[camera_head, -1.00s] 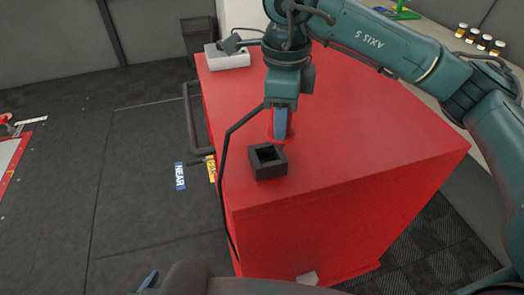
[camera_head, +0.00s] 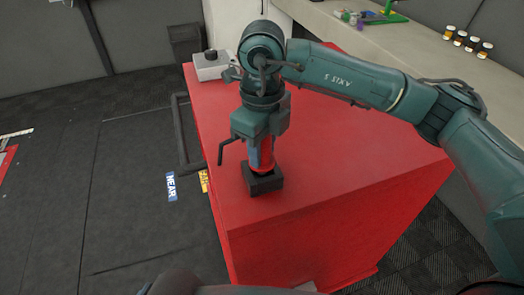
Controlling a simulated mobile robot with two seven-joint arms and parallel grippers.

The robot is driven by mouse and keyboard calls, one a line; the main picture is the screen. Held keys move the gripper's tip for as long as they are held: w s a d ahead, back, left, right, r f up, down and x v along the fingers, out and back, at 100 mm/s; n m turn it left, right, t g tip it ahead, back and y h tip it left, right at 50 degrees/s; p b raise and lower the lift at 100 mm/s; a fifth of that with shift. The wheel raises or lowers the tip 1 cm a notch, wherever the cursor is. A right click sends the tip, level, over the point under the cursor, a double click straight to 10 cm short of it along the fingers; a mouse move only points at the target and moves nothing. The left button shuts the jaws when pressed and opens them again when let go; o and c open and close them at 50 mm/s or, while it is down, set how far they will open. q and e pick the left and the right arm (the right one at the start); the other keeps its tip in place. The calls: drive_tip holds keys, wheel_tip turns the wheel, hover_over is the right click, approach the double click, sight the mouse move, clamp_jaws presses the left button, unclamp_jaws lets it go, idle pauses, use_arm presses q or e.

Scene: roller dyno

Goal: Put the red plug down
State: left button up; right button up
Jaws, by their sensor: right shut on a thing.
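My right gripper (camera_head: 258,147) points down and is shut on the red plug (camera_head: 262,160), which is upright. Its fingers hide part of the plug. The plug's lower end is at the opening of the black square holder (camera_head: 264,185) on the red cabinet top; I cannot tell how deep it sits. The holder is near the cabinet's left front edge. My left gripper does not show.
The red cabinet (camera_head: 340,170) has a clear top to the right of the holder. A grey box with a dark knob (camera_head: 211,68) stands at its back left corner. A bench (camera_head: 400,45) with several small bottles (camera_head: 468,42) runs behind. A dark rail (camera_head: 182,135) sticks out on the left side.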

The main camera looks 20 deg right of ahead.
drive_tip(key=shift+f, duration=1)
drive_tip(key=o, duration=0.5)
drive_tip(key=shift+f, duration=0.1)
drive_tip(key=o, duration=0.8)
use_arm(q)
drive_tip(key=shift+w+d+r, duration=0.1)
use_arm(e)
drive_tip(key=shift+r, duration=0.75)
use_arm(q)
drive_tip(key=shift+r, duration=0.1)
use_arm(e)
wheel_tip(320, 180, up, 11)
